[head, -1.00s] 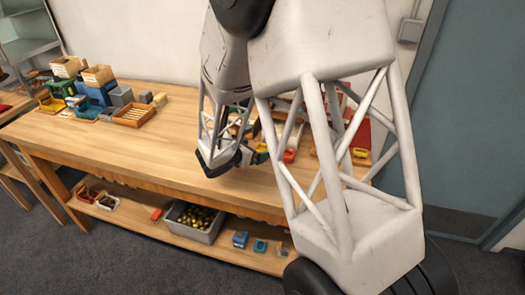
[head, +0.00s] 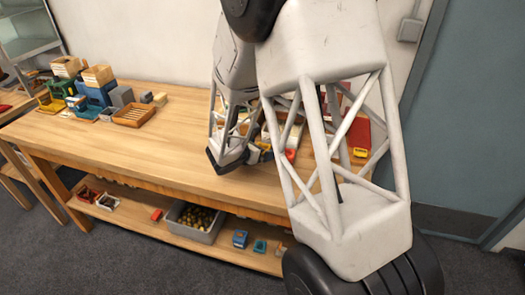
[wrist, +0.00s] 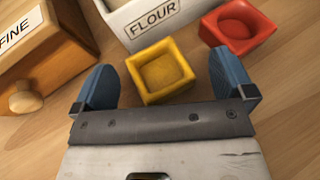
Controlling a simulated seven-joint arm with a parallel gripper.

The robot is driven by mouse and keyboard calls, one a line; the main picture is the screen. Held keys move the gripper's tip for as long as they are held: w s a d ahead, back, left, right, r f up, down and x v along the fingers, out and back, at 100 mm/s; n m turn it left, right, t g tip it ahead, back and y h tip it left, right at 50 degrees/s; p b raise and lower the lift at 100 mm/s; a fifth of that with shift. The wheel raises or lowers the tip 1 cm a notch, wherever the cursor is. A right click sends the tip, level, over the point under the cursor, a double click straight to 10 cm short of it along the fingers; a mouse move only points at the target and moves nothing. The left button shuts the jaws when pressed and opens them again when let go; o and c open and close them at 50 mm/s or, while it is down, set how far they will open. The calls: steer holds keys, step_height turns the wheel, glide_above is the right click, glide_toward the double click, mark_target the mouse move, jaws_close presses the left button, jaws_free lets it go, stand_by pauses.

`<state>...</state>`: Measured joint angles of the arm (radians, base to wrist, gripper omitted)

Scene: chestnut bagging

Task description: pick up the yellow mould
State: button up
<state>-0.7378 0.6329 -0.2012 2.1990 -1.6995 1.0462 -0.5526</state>
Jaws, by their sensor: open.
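The yellow mould (wrist: 162,72), a small square block with a hollow in its top, sits on the wooden table in the wrist view. My gripper (wrist: 161,64) is open, with one blue finger to the left of the mould and the other to its right. The mould lies between the fingertips, with a gap on each side, and nothing is held. In the head view my arm covers much of this area, and I cannot make out the yellow mould for sure there.
A red mould (wrist: 238,27) sits close by, beyond the right finger. A white FLOUR box (wrist: 143,20) stands just behind the yellow mould. A wooden box marked FINE (wrist: 45,50) with a round knob is at the left. The middle of the table (head: 160,145) is clear.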

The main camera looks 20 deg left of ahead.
steer(key=c, duration=1.2)
steer(key=shift+o, duration=0.2)
steer(key=shift+r, duration=0.2)
steer(key=shift+r, duration=1.45)
steer(key=shift+s+d+r, duration=0.15)
steer(key=shift+s+r, duration=0.1)
steer(key=s+d, duration=0.2)
steer(key=s, duration=0.2)
steer(key=s+d+r, duration=0.1)
steer(key=s+d, duration=0.2)
steer(key=s, duration=0.1)
steer(key=s+d, duration=0.2)
steer(key=s, duration=0.2)
steer(key=shift+s+d+r, duration=0.15)
steer(key=shift+s+d, duration=0.1)
steer(key=shift+s, duration=0.1)
steer(key=shift+c, duration=0.2)
steer(key=shift+s+d, duration=0.2)
steer(key=shift+s, duration=0.1)
